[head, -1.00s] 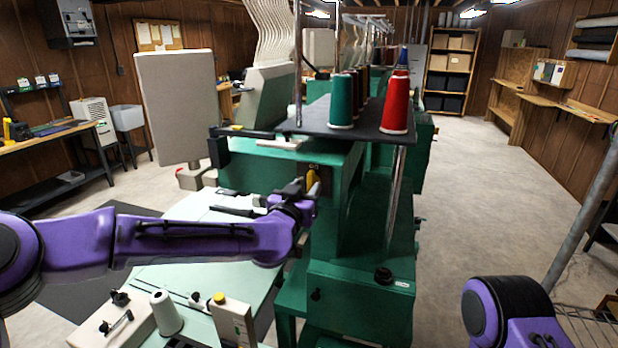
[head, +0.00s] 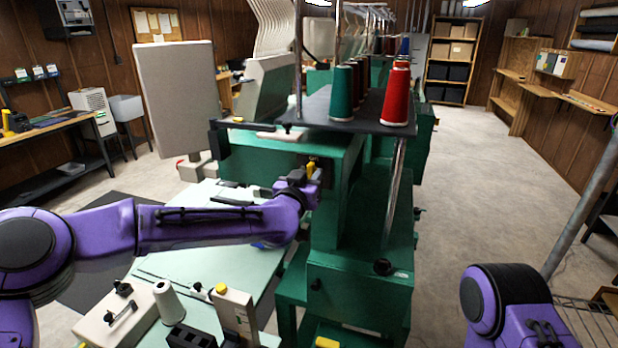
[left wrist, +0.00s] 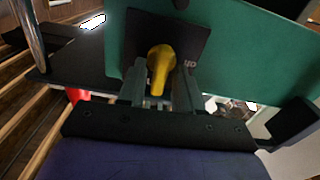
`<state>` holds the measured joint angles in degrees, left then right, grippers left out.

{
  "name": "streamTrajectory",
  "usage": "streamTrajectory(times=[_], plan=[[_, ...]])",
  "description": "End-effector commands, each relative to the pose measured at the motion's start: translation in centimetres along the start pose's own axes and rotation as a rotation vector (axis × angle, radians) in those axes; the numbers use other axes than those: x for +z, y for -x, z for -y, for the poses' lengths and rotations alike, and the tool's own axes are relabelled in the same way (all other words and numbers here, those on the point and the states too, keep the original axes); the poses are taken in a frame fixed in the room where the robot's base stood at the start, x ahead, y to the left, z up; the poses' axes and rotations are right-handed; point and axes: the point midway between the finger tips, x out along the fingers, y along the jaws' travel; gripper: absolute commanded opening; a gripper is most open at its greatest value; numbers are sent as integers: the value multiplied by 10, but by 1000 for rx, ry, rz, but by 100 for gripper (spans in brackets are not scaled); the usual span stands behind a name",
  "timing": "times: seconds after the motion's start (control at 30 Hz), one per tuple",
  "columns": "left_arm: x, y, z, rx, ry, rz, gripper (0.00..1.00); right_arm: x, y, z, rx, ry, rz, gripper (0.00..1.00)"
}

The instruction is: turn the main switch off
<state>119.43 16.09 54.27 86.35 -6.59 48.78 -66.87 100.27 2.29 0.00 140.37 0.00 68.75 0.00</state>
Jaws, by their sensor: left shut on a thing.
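The main switch is a yellow handle (left wrist: 159,68) on a dark plate (left wrist: 190,38) on the side of the green machine. In the left wrist view the handle sits between the two fingers of my left gripper (left wrist: 166,92), which is shut on it. In the head view the yellow switch handle (head: 311,169) shows just above my left gripper (head: 305,180), partly hidden by it. Some lettering shows beside the handle, too partial to read in full. My right arm shows at the lower right of the head view, but its gripper is out of view.
The green machine (head: 358,293) carries a black shelf (head: 362,123) with green and red thread cones above the switch. A pale green table (head: 190,262) with a white spool (head: 167,302) lies below my left arm. Open floor (head: 465,215) lies to the right.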

Motion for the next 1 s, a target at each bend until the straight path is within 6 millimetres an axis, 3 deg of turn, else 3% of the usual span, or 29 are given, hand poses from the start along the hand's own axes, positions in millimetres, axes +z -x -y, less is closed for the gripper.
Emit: streamTrajectory(times=[0.27, 1.0], plan=[[2, 0, 2, -1, 178, -2, 4, 6, -14, 1, 0, 0, 0, 43], [6, 0, 7, 0, 882, -2, 4, 24, -58, 5, 0, 0, 0, 43]])
